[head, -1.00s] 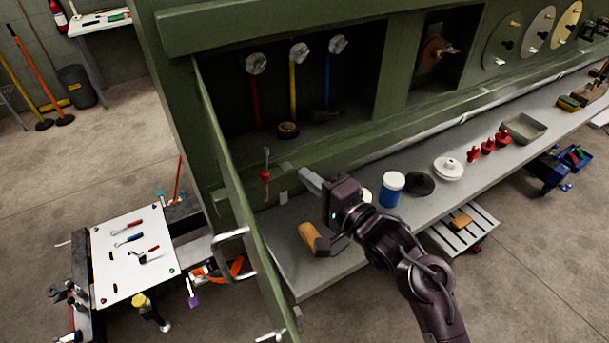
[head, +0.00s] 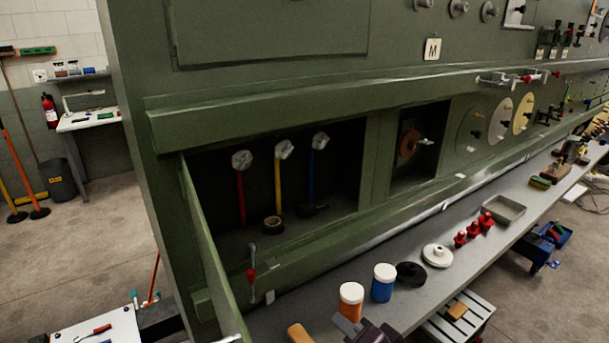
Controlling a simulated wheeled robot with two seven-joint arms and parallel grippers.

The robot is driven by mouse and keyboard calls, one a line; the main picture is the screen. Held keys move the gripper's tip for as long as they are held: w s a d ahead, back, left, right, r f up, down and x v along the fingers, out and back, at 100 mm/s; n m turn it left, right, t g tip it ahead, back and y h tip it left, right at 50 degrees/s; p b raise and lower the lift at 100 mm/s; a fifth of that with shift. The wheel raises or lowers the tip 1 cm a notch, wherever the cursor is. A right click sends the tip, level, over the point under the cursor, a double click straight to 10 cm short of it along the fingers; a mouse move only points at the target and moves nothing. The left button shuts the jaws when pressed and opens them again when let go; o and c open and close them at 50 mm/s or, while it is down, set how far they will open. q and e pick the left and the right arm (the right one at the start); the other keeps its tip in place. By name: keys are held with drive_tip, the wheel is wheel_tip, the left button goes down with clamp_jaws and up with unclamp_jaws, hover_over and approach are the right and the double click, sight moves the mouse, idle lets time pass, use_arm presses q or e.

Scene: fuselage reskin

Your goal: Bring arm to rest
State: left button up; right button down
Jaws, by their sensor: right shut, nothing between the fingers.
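My right gripper (head: 358,328) shows only in part at the bottom edge of the head view, over the grey shelf. It is shut and holds nothing. The rest of my right arm is below the frame. It is just below an orange jar with a white lid (head: 351,301) and right of a wooden handle (head: 299,334); I cannot tell whether it touches either. My left gripper is not in view.
The grey shelf (head: 452,277) runs along the green fuselage wall (head: 280,100). A blue jar (head: 383,284), black disc (head: 410,274) and white disc (head: 437,257) stand on it. An open green door (head: 212,265) is at left.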

drive_tip(key=s+d+f+n+g+h, duration=0.7)
drive_tip(key=s+d+f+n+g, duration=0.2)
drive_tip(key=s+d+f, duration=0.4)
wheel_tip(320, 180, down, 30)
drive_tip(key=s+g+b, duration=0.1)
drive_tip(key=s+b, duration=0.1)
drive_tip(key=s, duration=0.1)
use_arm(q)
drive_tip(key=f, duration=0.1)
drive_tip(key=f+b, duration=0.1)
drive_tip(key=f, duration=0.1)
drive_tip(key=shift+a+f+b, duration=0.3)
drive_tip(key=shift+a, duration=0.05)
use_arm(e)
drive_tip(key=s+d+f+g, duration=0.1)
drive_tip(key=s+d+f, duration=0.1)
drive_tip(key=s+f, duration=1.8)
drive_tip(key=shift+d+f+g+h, duration=0.3)
drive_tip(key=shift+d+f, duration=0.1)
drive_tip(key=shift+f, duration=0.35)
